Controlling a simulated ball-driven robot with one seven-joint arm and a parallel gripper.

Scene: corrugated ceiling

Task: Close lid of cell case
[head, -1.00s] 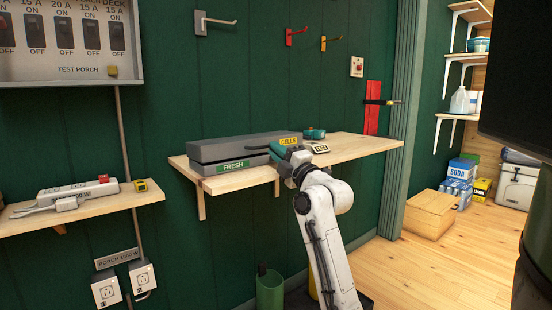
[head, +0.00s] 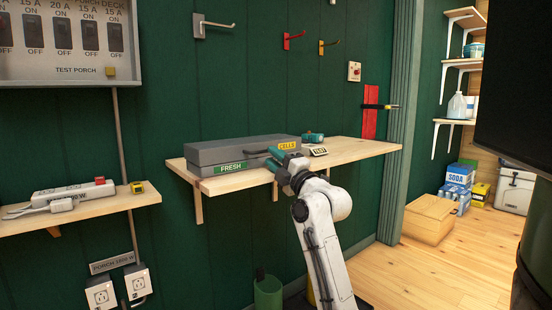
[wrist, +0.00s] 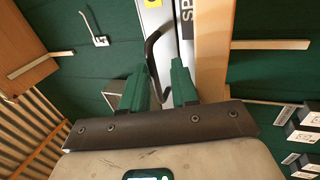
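The grey cell case (head: 205,172) lies on the wooden wall shelf, with a green FRESH label on its front. Its lid (head: 222,148), with a yellow CELLS label, lies almost flat on the body; I cannot tell whether it is fully seated. My gripper (head: 283,158) is at the right part of the case front, hiding some of it. In the wrist view, the green fingers of my gripper (wrist: 161,70) are apart. The black handle loop (wrist: 149,55) of the case runs between them, close to the left finger, with no clear grip.
The shelf (head: 350,147) also bears a teal object (head: 313,137) and a small TEST sign (head: 319,151) right of the case. A lower shelf (head: 100,213) at left holds a power strip. Wall hooks hang above. A wooden box (head: 430,218) stands on the floor at right.

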